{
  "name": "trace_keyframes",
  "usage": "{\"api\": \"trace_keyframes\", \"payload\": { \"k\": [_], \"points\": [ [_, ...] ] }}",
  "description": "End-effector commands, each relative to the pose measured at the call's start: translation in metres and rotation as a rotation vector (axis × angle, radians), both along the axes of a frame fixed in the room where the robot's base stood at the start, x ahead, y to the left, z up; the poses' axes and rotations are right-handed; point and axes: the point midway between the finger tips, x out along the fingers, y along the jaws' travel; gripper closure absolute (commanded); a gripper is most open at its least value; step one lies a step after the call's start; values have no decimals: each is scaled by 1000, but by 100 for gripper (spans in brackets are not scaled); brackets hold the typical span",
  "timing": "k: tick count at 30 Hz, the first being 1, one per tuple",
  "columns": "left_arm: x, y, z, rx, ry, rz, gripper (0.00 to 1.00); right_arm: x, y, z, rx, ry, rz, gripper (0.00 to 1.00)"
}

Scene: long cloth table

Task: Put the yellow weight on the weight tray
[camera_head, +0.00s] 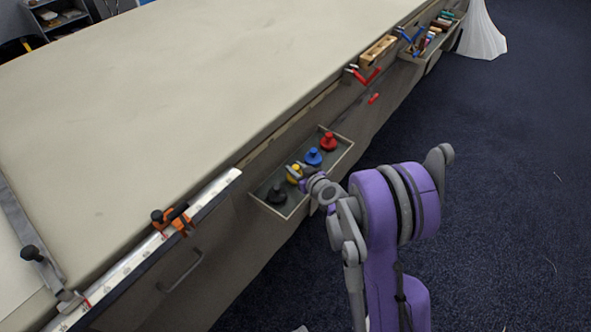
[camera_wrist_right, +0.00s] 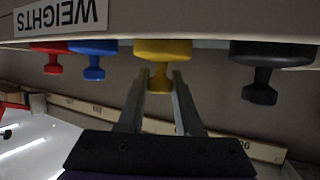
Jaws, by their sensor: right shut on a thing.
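The yellow weight (camera_head: 294,174) is in the weight tray (camera_head: 291,212) on the table's side, between the blue weight (camera_head: 313,156) and the black weight (camera_head: 277,193). My right gripper (camera_head: 302,172) reaches into the tray from the right and is shut on the yellow weight's knob. In the right wrist view, which is upside down, the yellow weight (camera_wrist_right: 162,52) has its knob between the two fingers (camera_wrist_right: 160,80). I cannot tell whether its base touches the tray floor. My left gripper is not in view.
A red weight (camera_head: 328,141) stands at the tray's far end. A label reading WEIGHTS (camera_wrist_right: 60,18) shows in the wrist view. A steel rail with an orange clamp (camera_head: 174,219) runs along the table edge at left. The cloth tabletop (camera_head: 180,90) is mostly bare.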

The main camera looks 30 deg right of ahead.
Motion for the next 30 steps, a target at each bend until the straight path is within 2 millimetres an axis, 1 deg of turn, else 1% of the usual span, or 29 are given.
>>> {"api": "trace_keyframes", "payload": {
  "k": [7,11,12,16,17,24,27,30],
  "points": [
    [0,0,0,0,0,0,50,0,0,0,1,-1,0,100],
    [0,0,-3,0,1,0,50,0,0,-4,1,-1,0,100],
    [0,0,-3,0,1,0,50,0,0,-4,0,0,0,61],
    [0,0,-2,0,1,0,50,0,0,-3,0,0,0,37],
    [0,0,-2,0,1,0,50,0,0,-4,0,0,0,36],
    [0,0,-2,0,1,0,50,0,0,-3,0,0,0,36],
    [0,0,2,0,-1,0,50,0,0,2,0,-1,0,36],
    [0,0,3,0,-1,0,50,-12,0,6,1,-1,-1,36]
  ]
}}
